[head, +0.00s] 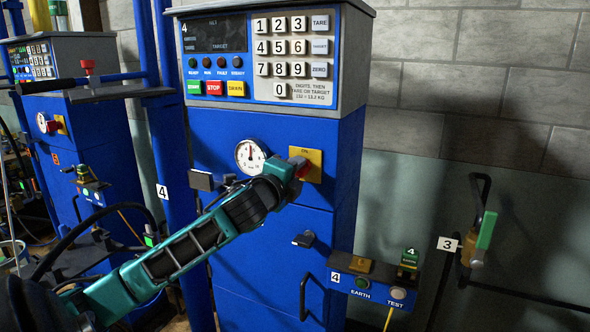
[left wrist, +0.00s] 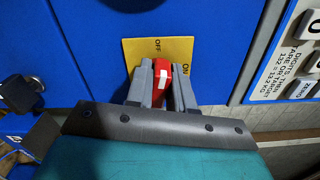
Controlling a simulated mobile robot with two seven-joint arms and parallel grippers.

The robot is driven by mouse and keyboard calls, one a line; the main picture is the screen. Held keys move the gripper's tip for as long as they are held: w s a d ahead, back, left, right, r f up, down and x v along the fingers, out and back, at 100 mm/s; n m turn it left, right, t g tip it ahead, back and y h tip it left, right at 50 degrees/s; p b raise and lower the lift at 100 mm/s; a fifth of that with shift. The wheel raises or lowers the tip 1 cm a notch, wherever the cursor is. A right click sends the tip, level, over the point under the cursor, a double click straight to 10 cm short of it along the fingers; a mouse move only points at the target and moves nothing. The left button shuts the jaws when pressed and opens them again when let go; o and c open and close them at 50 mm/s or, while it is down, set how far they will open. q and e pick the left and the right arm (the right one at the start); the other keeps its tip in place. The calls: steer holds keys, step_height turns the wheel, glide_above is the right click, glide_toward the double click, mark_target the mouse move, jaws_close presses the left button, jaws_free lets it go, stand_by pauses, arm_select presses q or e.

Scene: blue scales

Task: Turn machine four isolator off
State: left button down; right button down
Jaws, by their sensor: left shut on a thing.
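The machine four isolator is a red handle (head: 303,171) on a yellow plate (head: 316,158), right of the round gauge on the blue cabinet. My left gripper (head: 297,168) is at the plate, shut on the red handle. In the left wrist view the grey fingers (left wrist: 162,88) stand on both sides of the red handle (left wrist: 163,75), which has a white mark. The yellow plate (left wrist: 140,52) reads OFF at its top and ON at its right edge there. The handle's top end lies just below the word OFF. Its base is hidden by the fingers.
A keypad panel (head: 290,55) is above the plate and a round gauge (head: 250,156) is to its left. An earth and test box (head: 372,290) sticks out at lower right. A similar blue machine (head: 85,130) stands at left.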

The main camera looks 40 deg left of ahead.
arm_select(q)
steer(key=shift+f+n, duration=0.1)
steer(key=shift+n, duration=1.1)
steer(key=c, duration=1.1)
jaws_free()
steer(key=b+v, duration=0.1)
steer(key=v, duration=1.2)
